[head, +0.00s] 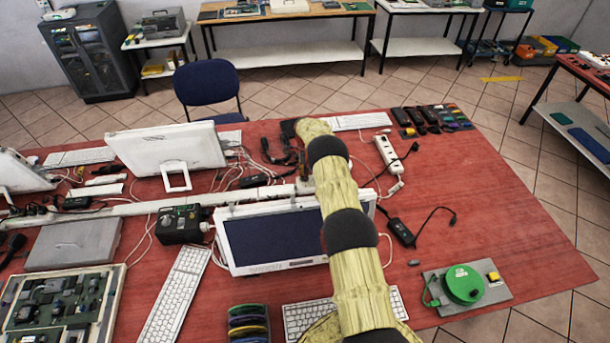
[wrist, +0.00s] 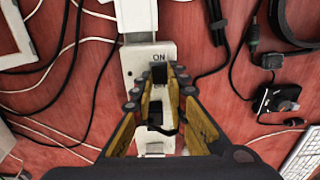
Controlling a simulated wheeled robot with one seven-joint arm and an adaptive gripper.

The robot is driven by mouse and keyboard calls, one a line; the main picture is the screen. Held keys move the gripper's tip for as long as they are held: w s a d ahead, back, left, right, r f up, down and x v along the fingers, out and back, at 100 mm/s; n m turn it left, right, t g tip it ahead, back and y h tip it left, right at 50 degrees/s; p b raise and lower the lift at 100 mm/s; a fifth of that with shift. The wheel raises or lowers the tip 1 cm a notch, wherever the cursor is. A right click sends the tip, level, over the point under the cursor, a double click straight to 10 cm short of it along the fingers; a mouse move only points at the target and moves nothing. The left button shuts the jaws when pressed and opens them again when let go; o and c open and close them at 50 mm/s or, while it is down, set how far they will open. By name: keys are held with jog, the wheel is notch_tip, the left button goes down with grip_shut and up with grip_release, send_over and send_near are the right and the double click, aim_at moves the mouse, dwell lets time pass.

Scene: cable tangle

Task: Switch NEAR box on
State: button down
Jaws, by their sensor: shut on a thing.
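In the wrist view a white box (wrist: 133,62) on the red table carries the printed word ON. A black switch (wrist: 160,74) sits just below the word. My gripper (wrist: 160,80) is over the box, its two yellow fingers closing together at the black switch, which the tips seem to pinch. A second dark part (wrist: 154,114) of the box shows between the fingers. I cannot tell which way the switch is set. In the head view my arm hides the gripper and most of this area.
Black cables (wrist: 75,75) and white leads lie around the box. In the head view a monitor (head: 275,235) stands nearby, with a white power strip (head: 388,153) to the right and a green reel (head: 463,283) at lower right. The table's right side is mostly clear.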

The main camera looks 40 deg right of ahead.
aim_at(302, 180)
jog(key=shift+f+b, duration=0.1)
jog(key=shift+b, duration=0.2)
jog(key=shift+a+h+b, duration=0.15)
jog(key=shift+h+b, duration=0.25)
jog(key=shift+b, duration=0.3)
jog(key=shift+g, duration=0.3)
jog(key=c, duration=1.8)
grip_release()
jog(key=shift+c, duration=0.2)
jog(key=shift+o, duration=0.4)
notch_tip(302, 180, up, 12)
jog(key=a, duration=0.1)
jog(key=shift+w, duration=0.35)
